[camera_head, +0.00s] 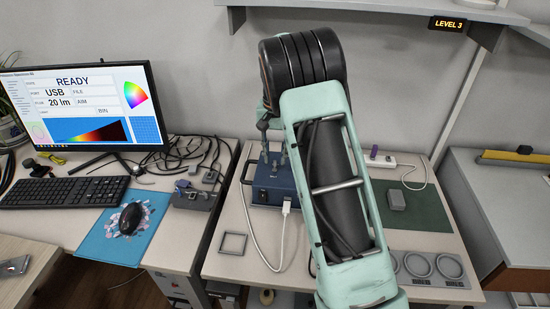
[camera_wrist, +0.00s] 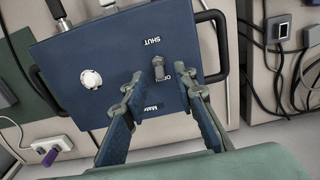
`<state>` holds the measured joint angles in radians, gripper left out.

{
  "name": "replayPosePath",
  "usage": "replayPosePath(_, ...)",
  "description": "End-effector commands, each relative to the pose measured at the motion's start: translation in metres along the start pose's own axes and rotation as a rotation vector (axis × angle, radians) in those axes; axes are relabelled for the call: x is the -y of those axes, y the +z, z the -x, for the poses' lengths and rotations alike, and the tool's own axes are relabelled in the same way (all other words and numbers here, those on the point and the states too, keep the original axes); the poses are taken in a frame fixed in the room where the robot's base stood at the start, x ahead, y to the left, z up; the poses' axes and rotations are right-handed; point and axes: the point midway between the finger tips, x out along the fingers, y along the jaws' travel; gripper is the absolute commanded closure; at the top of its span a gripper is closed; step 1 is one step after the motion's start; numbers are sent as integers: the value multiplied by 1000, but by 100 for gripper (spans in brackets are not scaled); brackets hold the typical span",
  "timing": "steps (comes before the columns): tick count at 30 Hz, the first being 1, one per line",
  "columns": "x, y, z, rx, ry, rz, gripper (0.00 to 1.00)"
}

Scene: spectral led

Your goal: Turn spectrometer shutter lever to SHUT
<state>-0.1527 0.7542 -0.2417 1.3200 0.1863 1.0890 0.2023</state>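The blue spectrometer box (camera_head: 267,190) stands on the bench, partly hidden behind my arm. The word SHUT appears upside down above the lever; another label beside the lever is partly covered. My gripper (camera_wrist: 162,88) is open, with one finger on each side of the lever and space between. Contact with the lever is not visible. In the head view the fingertips are small and unclear.
A monitor (camera_head: 80,108), a keyboard (camera_head: 65,191) and a blue mat (camera_head: 105,246) with a mouse are at the left. A white cable (camera_head: 286,225) runs from the box. A power strip (camera_head: 380,161) and a green mat (camera_head: 425,205) lie to the right.

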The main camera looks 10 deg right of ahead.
Motion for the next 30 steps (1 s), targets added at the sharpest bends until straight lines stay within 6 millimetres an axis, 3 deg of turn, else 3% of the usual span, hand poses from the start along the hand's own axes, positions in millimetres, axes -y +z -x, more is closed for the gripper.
replayPosePath(12,0,0,-9,-1,0,0,74)
replayPosePath(19,0,0,-9,0,0,0,99)
replayPosePath(30,0,1,-10,-12,-1,1,100)
